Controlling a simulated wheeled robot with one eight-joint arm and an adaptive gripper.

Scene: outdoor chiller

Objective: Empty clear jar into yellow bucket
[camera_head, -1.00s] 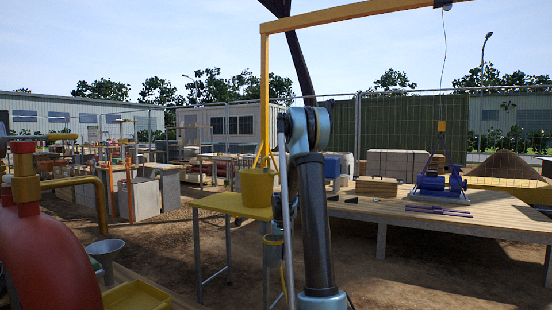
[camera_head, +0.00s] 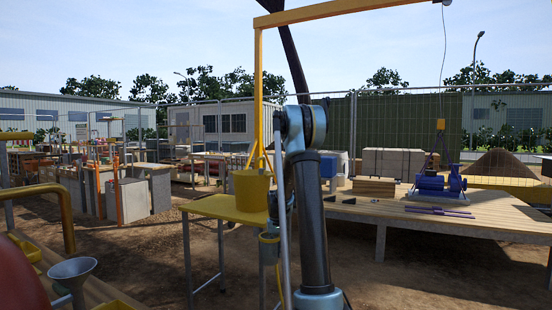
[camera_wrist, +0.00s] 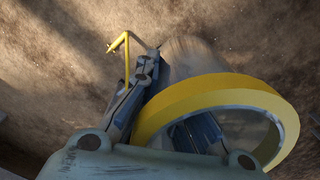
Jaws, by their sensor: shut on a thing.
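The yellow bucket (camera_head: 249,196) stands upright on a yellow-topped table (camera_head: 208,206), just left of my arm in the head view. My gripper (camera_wrist: 172,108) is shut on the clear jar, with one finger outside its wall and the other seen inside the yellow rim. The jar has a thick yellow rim (camera_wrist: 232,84) and a see-through body (camera_wrist: 195,58) in the wrist view. In the head view the jar (camera_head: 269,251) hangs beside my arm, lower than the tabletop and to the right of the bucket. I cannot tell what the jar holds.
A long wooden platform (camera_head: 465,224) at right carries a blue pump (camera_head: 438,186) and boxes. A yellow hoist frame (camera_head: 259,95) rises behind the bucket. A grey funnel (camera_head: 72,268) and yellow pipe (camera_head: 66,218) are at left. Bare dirt ground lies around the table.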

